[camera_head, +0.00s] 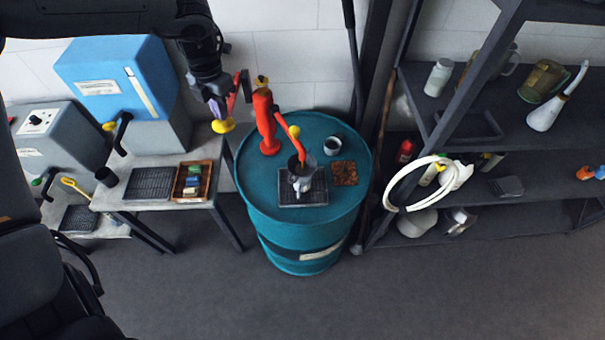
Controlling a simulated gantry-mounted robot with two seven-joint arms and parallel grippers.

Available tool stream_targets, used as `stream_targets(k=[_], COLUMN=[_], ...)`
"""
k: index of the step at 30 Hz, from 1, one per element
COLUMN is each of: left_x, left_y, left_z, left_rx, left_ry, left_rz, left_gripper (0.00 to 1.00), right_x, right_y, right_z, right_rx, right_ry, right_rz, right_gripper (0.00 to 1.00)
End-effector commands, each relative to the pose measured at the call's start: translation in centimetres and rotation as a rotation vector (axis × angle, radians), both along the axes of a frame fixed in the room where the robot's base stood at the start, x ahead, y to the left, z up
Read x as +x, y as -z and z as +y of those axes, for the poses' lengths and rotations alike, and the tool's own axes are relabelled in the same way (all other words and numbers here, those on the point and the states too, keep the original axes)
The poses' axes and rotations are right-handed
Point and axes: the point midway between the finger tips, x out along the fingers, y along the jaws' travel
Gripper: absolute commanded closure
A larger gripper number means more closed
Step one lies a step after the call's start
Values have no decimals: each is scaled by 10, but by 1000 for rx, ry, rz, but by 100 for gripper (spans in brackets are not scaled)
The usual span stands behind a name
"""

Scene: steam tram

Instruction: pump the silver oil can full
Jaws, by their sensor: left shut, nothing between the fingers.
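The silver oil can (301,185) stands on a black drip grid (314,195) on top of the teal drum (300,226). A dark funnel (302,165) sits at its mouth, under the spout. The red pump (265,122) stands on the drum behind and left of the can, and its red spout (284,124) slopes down to the funnel. My left gripper (221,108) hangs left of the pump body, shut and empty. Red and yellow parts show close beside it; I cannot tell whether it touches them. The can's fill level is hidden. My right gripper is not seen.
A dark cup (333,146) and a rusty brown mat (344,173) lie on the drum. A bench with blue and grey tanks (116,80) stands left. A dark shelf rack (462,132) with a white hose coil (391,192) stands right. The front floor is clear.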

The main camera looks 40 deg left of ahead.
Motion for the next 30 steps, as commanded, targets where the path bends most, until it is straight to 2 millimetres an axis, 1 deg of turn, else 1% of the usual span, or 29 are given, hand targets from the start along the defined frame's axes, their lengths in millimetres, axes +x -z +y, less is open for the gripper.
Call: stream_targets(k=[1, 30], left_x=[0, 0], left_y=[5, 59], left_z=[0, 1], left_rx=[0, 1], left_ry=[0, -1], left_rz=[1, 0], left_gripper=[100, 100], right_x=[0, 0], right_y=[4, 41], right_z=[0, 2], right_rx=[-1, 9], right_ry=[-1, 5], right_rz=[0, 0], right_gripper=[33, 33])
